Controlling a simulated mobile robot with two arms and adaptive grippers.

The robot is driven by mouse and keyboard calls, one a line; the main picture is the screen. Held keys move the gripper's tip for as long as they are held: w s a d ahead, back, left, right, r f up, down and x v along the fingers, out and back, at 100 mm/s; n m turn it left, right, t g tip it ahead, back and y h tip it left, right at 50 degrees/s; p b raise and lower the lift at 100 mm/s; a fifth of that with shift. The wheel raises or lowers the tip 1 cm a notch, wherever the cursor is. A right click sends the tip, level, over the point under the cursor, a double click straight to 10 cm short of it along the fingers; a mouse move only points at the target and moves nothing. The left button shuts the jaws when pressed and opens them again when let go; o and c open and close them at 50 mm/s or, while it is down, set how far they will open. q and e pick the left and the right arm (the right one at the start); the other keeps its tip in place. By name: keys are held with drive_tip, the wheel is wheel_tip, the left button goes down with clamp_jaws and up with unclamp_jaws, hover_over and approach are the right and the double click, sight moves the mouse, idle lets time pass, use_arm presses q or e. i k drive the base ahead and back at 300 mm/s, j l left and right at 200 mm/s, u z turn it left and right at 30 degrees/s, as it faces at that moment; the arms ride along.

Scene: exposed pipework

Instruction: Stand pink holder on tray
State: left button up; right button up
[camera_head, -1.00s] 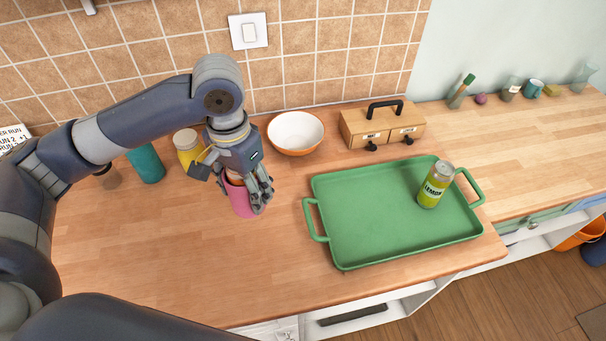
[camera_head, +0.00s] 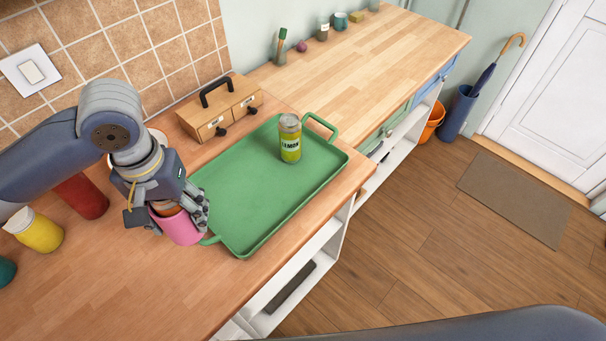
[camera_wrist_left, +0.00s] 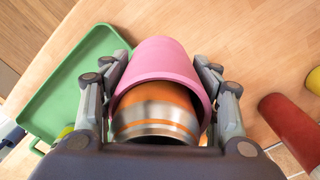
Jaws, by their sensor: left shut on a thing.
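The pink holder (camera_head: 181,228) is in my left gripper (camera_head: 180,208), just left of the tray's near handle in the head view. I cannot tell whether it touches the counter. In the left wrist view the fingers press on both sides of the pink holder (camera_wrist_left: 166,58). An orange and steel round piece (camera_wrist_left: 157,112) shows in its mouth. The green tray (camera_head: 240,190) lies flat on the counter, and its edge (camera_wrist_left: 52,90) shows in the left wrist view. My right gripper is out of view.
A lemon can (camera_head: 290,140) stands at the tray's far end. The tray's middle and near end are bare. A wooden drawer box (camera_head: 222,108) stands behind it. A red cylinder (camera_head: 82,197) and a yellow jar (camera_head: 38,232) are at left. A bowl is mostly hidden behind my arm.

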sight(244, 196)
drive_tip(key=k+j+z, duration=0.2)
drive_tip(key=z, duration=0.25)
drive_tip(key=k+j+z, duration=0.3)
drive_tip(key=z, duration=0.2)
